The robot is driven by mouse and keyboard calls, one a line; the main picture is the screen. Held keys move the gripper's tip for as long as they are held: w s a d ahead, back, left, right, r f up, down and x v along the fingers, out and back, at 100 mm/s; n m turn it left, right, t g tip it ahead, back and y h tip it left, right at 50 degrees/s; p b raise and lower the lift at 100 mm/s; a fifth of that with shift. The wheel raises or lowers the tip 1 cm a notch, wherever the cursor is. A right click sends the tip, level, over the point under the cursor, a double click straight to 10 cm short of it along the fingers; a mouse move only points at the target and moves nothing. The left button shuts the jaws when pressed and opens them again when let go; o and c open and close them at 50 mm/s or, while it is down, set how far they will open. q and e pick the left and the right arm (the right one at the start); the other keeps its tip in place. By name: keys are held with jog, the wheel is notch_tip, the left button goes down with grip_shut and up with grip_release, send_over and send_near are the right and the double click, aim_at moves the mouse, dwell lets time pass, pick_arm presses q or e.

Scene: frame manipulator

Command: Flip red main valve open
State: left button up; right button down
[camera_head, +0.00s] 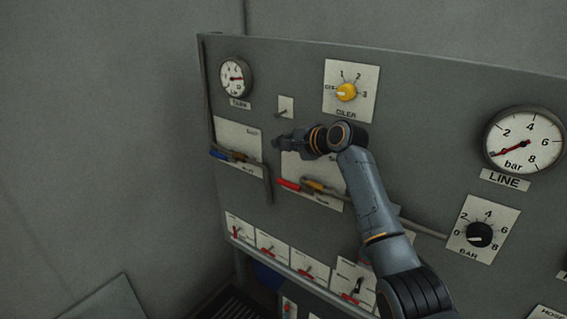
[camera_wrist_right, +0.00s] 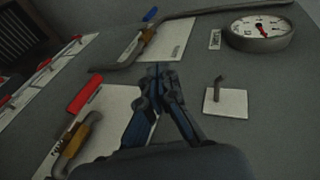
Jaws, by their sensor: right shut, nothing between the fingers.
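The red valve handle (camera_head: 288,185) sits on a brass valve body in the middle of the grey panel, over a white label plate. It also shows at the left in the right wrist view (camera_wrist_right: 85,95). My right gripper (camera_head: 279,142) is shut and empty, above and slightly left of the red handle in the head view. Its fingertips (camera_wrist_right: 157,70) come together in the right wrist view, to the right of the red handle and apart from it. My arm and gripper hide part of the label plate. My left gripper is not in view.
A blue-handled valve (camera_head: 219,155) sits left of the red one. A small toggle switch (camera_head: 286,108), a yellow OILER knob (camera_head: 346,92), gauges (camera_head: 524,140) and a black BAR knob (camera_head: 480,235) share the panel. Pipes run beside the valves. Several red switches (camera_head: 268,250) line the lower edge.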

jog(key=shift+s+a+r, duration=0.1)
jog(key=shift+s+r, duration=0.1)
jog(key=shift+r, duration=0.45)
jog(key=shift+s+r, duration=0.15)
jog(key=shift+r, duration=0.45)
jog(key=shift+w+f, duration=0.1)
jog(key=shift+f, duration=0.05)
